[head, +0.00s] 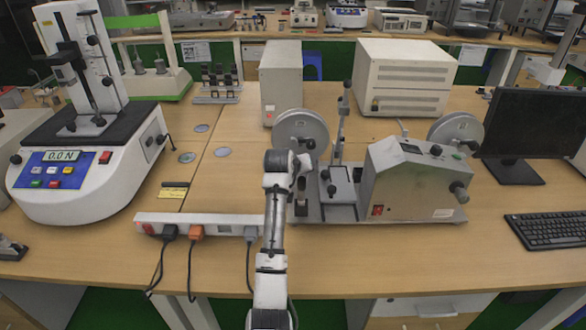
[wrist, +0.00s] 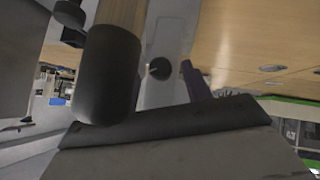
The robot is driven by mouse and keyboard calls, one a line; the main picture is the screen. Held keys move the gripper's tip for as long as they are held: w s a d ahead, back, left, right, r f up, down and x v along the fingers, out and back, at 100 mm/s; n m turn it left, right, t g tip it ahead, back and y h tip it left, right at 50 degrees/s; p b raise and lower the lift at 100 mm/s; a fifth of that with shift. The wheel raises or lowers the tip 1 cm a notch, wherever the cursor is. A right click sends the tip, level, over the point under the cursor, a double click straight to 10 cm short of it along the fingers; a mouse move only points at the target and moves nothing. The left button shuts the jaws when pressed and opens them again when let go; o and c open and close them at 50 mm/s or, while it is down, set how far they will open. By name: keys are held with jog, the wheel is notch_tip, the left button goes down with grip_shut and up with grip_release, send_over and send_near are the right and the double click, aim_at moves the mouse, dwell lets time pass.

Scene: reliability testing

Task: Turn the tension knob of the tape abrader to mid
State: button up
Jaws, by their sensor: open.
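The tape abrader (head: 405,185) stands on the bench at centre right, a beige sloped housing on a metal baseplate with two reels. In the wrist view a small round dark knob (wrist: 160,68) with a pale yellowish mark sits on a grey plate. It shows between the parts of my gripper (wrist: 160,85); I cannot tell whether they touch it. In the head view my gripper (head: 301,180) is open at the abrader's left end, in front of the left reel (head: 301,130). My arm hides part of that end. I cannot read the knob's setting.
A power strip (head: 195,224) with cables lies left of my arm. A white force tester (head: 92,170) stands at the left. A monitor (head: 535,125) and keyboard (head: 550,229) are at the right. Beige boxes (head: 405,75) stand behind the abrader.

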jog(key=b+v, duration=0.2)
jog(key=v, duration=1.1)
jog(key=shift+b, duration=0.35)
